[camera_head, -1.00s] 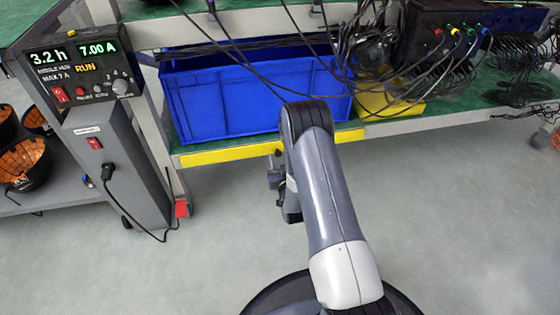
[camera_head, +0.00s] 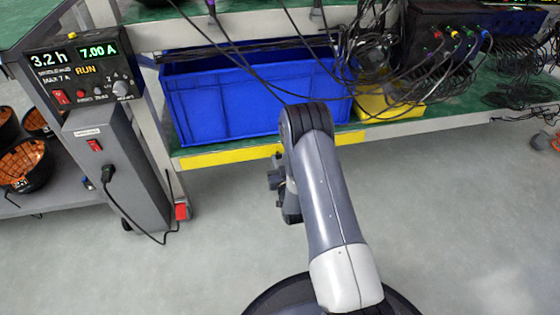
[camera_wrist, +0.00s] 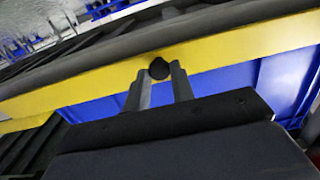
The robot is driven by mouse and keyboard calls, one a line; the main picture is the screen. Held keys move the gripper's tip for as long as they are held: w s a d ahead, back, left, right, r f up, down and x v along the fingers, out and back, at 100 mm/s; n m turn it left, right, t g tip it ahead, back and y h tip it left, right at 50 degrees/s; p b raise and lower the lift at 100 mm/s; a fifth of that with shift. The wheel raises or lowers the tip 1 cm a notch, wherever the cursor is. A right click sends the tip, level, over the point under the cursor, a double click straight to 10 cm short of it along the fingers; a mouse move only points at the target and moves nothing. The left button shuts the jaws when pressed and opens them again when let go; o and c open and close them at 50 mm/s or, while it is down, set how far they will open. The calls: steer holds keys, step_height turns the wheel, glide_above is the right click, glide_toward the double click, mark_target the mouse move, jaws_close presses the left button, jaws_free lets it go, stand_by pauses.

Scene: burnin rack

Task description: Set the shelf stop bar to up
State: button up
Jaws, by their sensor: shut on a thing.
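The shelf stop bar is the yellow bar (camera_head: 225,155) along the front edge of the lower shelf, below the base of the blue bin in the head view. A strip of green shelf shows between bar and bin, so the bar looks low. In the wrist view the yellow bar (camera_wrist: 225,47) crosses the picture at a slant, with a round black knob (camera_wrist: 159,68) on it. My gripper (camera_wrist: 158,75) is shut on this knob, one finger on each side. In the head view my arm hides the fingers and the knob.
The blue bin (camera_head: 240,97) stands on the green lower shelf behind the bar. Dark cables hang in front of it. A yellow box (camera_head: 390,104) sits to its right. A grey power unit (camera_head: 120,165) stands at left. The floor in front is clear.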

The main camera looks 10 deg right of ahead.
mark_target(279, 157)
steer(key=shift+r, duration=0.15)
steer(key=r+g+p, duration=0.1)
steer(key=g+p, duration=0.1)
steer(key=r+g+p, duration=0.1)
steer(key=p, duration=0.2)
steer(key=shift+s+r+g, duration=0.25)
steer(key=shift+s+g, duration=0.1)
steer(key=shift+g, duration=0.05)
jaws_close()
jaws_free()
step_height(279, 157, up, 2)
steer(key=g+p, duration=0.4)
steer(key=p, duration=0.1)
steer(key=shift+r, duration=0.1)
steer(key=g+p, duration=0.1)
steer(key=r+g+p, duration=0.1)
steer(key=g+p, duration=0.1)
steer(key=w+r+g+p, duration=0.1)
steer(key=g, duration=0.1)
steer(key=shift+w+r+g+p, duration=0.35)
steer(key=shift+g+p, duration=0.1)
steer(key=shift+g, duration=0.6)
steer(key=shift+w+r+g+p, duration=0.2)
steer(key=shift+w+g+p, duration=0.2)
steer(key=shift+g, duration=0.65)
jaws_close()
steer(key=o, duration=0.9)
jaws_free()
steer(key=shift+o, duration=0.2)
